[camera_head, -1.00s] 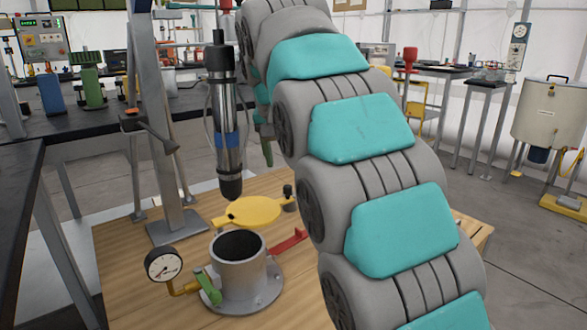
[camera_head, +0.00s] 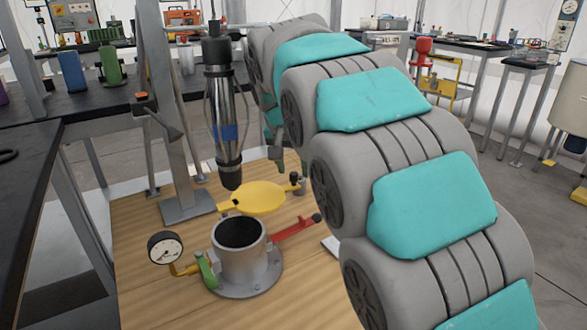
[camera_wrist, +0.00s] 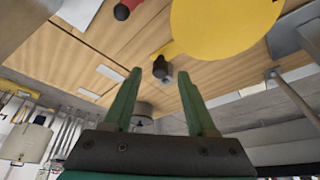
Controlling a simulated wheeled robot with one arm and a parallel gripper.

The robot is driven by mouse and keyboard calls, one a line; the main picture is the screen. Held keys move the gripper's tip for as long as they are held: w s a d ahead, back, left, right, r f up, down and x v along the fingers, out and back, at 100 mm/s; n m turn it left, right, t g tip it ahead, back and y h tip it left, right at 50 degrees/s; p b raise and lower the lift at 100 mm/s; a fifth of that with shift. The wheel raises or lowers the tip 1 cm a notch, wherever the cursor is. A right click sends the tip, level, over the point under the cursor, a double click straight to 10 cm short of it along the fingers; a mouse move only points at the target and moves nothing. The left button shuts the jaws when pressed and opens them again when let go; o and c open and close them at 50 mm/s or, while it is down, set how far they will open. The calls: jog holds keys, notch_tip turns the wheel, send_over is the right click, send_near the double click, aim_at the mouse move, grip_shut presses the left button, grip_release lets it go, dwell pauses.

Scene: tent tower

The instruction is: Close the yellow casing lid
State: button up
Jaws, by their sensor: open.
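The yellow casing lid (camera_head: 260,197) is a flat round disc behind the grey casing (camera_head: 248,265), swung away from it. The casing's round mouth is uncovered and dark inside. The lid also shows large at the top of the wrist view (camera_wrist: 222,28), with a dark knob (camera_wrist: 160,66) near its edge. My gripper (camera_wrist: 162,76) is open and empty, its two green fingers spread apart below the lid and knob in the picture. In the head view my arm hides most of the gripper. I cannot tell whether a finger touches the knob.
A metal tool (camera_head: 225,115) hangs above the lid. A red lever (camera_head: 297,228), a pressure gauge (camera_head: 165,248) and a green handle (camera_head: 207,270) surround the casing. A grey post (camera_head: 180,150) stands at the left. Bare wooden tabletop (camera_head: 150,290) shows at the front left.

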jog(key=shift+x, duration=0.8)
jog(key=shift+c, duration=0.2)
grip_shut()
dwell(0.6)
